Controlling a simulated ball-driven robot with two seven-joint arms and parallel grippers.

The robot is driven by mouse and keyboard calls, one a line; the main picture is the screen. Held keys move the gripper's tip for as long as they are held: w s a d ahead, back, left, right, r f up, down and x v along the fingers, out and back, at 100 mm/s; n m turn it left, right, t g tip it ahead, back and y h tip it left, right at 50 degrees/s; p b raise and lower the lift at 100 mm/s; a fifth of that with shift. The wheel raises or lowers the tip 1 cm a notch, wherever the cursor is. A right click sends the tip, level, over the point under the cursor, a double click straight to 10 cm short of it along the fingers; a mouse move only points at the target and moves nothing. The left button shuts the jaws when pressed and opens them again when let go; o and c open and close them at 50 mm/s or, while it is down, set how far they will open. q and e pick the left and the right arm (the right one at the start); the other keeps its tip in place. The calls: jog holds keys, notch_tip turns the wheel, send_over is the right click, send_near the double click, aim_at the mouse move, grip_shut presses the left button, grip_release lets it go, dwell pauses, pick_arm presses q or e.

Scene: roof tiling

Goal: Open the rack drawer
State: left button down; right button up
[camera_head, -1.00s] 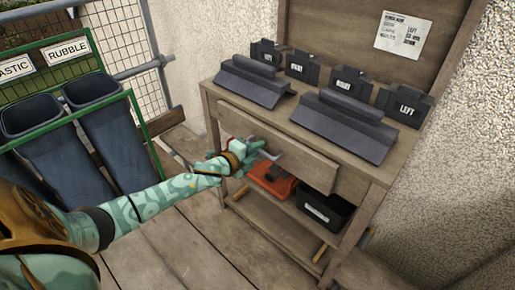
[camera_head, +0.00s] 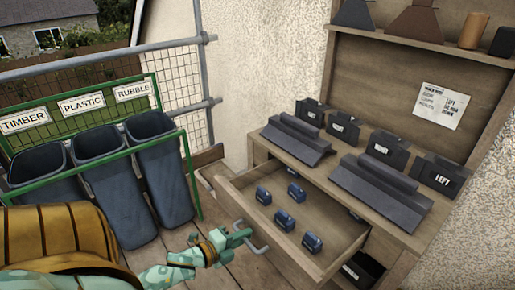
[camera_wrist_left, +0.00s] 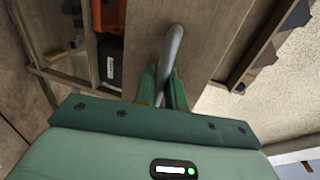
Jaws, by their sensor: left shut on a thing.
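The wooden rack drawer (camera_head: 297,246) is pulled well out of the rack (camera_head: 404,236), and several small blue blocks lie inside it. Its grey bar handle (camera_head: 262,249) is on the front panel. My left gripper (camera_head: 243,238) is shut on this handle at the drawer's front. In the left wrist view the handle (camera_wrist_left: 171,52) runs between the two green fingers (camera_wrist_left: 163,86), against the wooden drawer front (camera_wrist_left: 205,30). My right gripper is not in view.
Dark ridge pieces (camera_head: 380,193) and several labelled dark blocks (camera_head: 442,176) stand on the rack top. A black box (camera_head: 362,270) sits below. Bins (camera_head: 163,170) in a green frame stand at the left. Planked floor (camera_head: 218,211) lies between.

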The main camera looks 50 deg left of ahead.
pick_arm(q)
jog(key=shift+f+p+v, duration=0.15)
jog(key=shift+f+v, duration=0.05)
jog(key=shift+v, duration=0.7)
jog(key=shift+f+p+v, duration=0.15)
jog(key=shift+v, duration=0.75)
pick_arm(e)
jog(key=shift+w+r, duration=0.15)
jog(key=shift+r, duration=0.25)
pick_arm(q)
jog(key=shift+s, duration=0.1)
jog(key=c, duration=1.8)
grip_release()
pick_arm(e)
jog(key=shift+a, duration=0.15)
